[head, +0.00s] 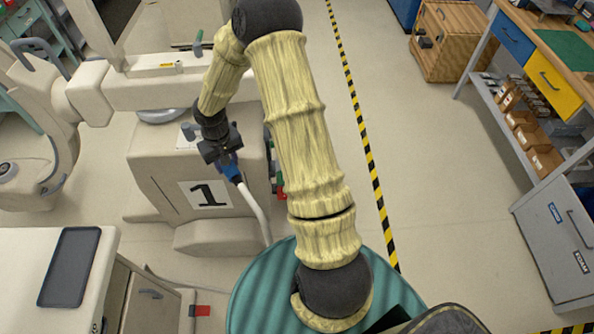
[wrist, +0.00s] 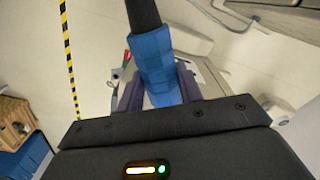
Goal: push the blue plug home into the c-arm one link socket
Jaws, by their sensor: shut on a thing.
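The blue plug (head: 230,169) is in my gripper (head: 221,156), beside the C-arm unit marked "1" (head: 208,195). A pale cable runs from the plug down toward the floor. In the wrist view the blue plug (wrist: 158,65) stands between the two fingers, with a dark end piece running out of the top of the picture. My gripper is shut on it. The link socket is not clearly visible; I cannot tell whether the plug touches it.
Red and green parts (head: 279,187) sit on the unit's right side. A cart with a dark tablet (head: 70,267) stands at lower left. A workbench (head: 555,110) and wooden cabinet (head: 452,42) stand at right. The floor near the striped line (head: 360,130) is clear.

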